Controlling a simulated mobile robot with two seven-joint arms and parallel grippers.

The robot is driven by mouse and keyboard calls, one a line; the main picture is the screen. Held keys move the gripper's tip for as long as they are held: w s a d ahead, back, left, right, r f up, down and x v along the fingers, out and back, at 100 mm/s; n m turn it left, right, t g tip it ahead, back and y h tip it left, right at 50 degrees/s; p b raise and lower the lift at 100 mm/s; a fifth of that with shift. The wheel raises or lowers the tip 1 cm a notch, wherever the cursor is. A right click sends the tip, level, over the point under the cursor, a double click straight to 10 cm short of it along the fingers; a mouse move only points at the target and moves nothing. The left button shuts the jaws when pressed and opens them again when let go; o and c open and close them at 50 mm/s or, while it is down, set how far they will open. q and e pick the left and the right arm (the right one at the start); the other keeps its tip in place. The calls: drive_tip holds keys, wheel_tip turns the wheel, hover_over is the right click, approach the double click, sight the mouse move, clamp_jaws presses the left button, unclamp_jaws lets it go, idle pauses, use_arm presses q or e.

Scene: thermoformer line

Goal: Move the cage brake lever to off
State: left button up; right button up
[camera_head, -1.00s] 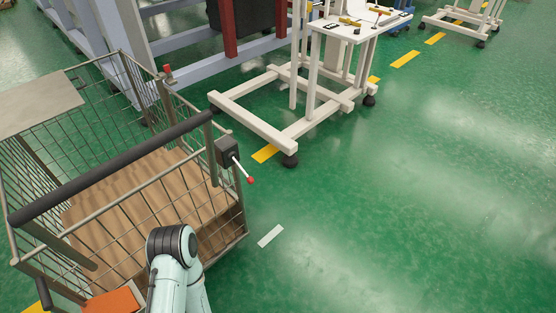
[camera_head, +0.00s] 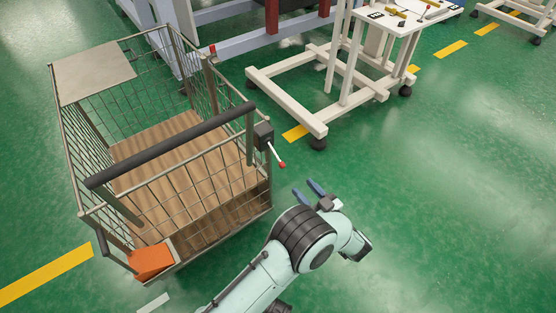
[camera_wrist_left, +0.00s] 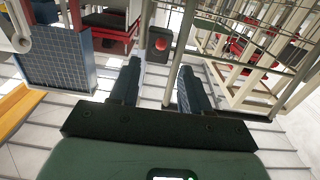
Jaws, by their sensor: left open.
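The wire cage cart (camera_head: 230,212) stands at the left of the head view. Its brake lever (camera_head: 276,154) is a thin light rod with a red knob, on a dark box (camera_head: 264,135) at the cage's near right corner post. The rod slants down and to the right. My left gripper (camera_head: 308,188) is open and empty, a little below and right of the knob, apart from it. In the left wrist view the red knob (camera_wrist_left: 162,43) and its box show ahead, between the lines of the open fingers (camera_wrist_left: 159,66). My right gripper is not in view.
A black handle bar (camera_head: 170,145) runs along the cage top. An orange box (camera_head: 152,261) sits at the cage's near lower corner. A cream wheeled stand (camera_head: 290,98) is behind the lever. Green floor to the right is free.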

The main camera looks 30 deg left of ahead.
sight(280, 162)
use_arm(q)
drive_tip(key=b+x, duration=0.2)
drive_tip(key=x, duration=1.1)
drive_tip(key=shift+s+a+r, duration=0.1)
drive_tip(key=shift+a+r, duration=0.05)
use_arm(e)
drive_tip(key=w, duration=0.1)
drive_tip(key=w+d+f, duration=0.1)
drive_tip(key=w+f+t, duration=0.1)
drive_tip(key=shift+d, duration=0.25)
use_arm(q)
clamp_jaws()
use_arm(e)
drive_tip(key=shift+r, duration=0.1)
